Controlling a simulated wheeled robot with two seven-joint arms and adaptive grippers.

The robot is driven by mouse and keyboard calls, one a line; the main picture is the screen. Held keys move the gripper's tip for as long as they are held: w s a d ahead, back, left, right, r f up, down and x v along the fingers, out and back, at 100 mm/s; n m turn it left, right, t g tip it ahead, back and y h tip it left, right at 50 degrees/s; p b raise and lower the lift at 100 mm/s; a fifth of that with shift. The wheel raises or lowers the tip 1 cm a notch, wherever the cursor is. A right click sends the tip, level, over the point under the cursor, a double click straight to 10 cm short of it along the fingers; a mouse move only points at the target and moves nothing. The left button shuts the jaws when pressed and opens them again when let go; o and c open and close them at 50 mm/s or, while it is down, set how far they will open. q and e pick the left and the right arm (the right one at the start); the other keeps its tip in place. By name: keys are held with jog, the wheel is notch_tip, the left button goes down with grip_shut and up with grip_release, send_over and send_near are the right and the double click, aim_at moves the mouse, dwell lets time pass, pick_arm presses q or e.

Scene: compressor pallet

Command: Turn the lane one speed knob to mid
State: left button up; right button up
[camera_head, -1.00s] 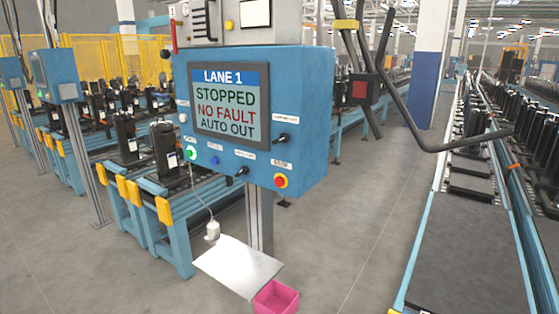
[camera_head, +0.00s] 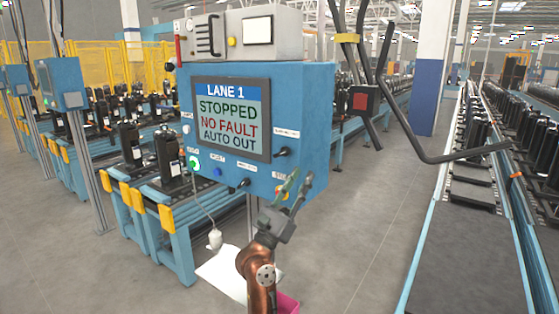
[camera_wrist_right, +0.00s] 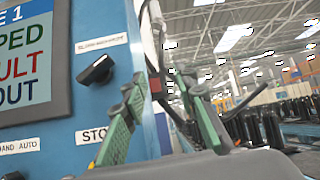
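The blue lane one control box (camera_head: 315,110) has a screen (camera_head: 232,116) reading LANE 1, STOPPED, NO FAULT, AUTO OUT. A black knob (camera_head: 281,152) sits right of the screen under a white label; it also shows in the right wrist view (camera_wrist_right: 97,70), its handle slanting from lower left to upper right. The label's words are too blurred to read surely. A second black knob (camera_head: 241,185) is lower, by the HAND AUTO label. My right gripper (camera_head: 296,182) is open and empty, below and right of the upper knob, not touching it; its fingers (camera_wrist_right: 160,90) point upward. My left gripper is out of view.
The STOP label (camera_wrist_right: 92,135) is near my right gripper, which mostly hides the stop button. A green lit button (camera_head: 194,163) and blue button (camera_head: 217,172) are on the box front. A bent dark bar (camera_head: 425,155) stands at right. A pink bin (camera_head: 289,304) is below.

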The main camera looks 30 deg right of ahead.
notch_tip(320, 180, up, 3)
jog(key=d+m+g+y, duration=0.2)
jog(key=m+y, duration=0.2)
jog(key=m, duration=0.3)
jog(key=t+y, duration=0.5)
jog(key=y, duration=0.4)
send_near(280, 154)
jog(key=x, duration=0.2)
jog(key=shift+m, duration=0.4)
jog(key=p+x, duration=0.1)
jog(key=x, duration=0.6)
jog(key=shift+w+d+f, duration=0.1)
jog(key=shift+w, duration=0.05)
jog(key=shift+c, duration=0.3)
grip_shut()
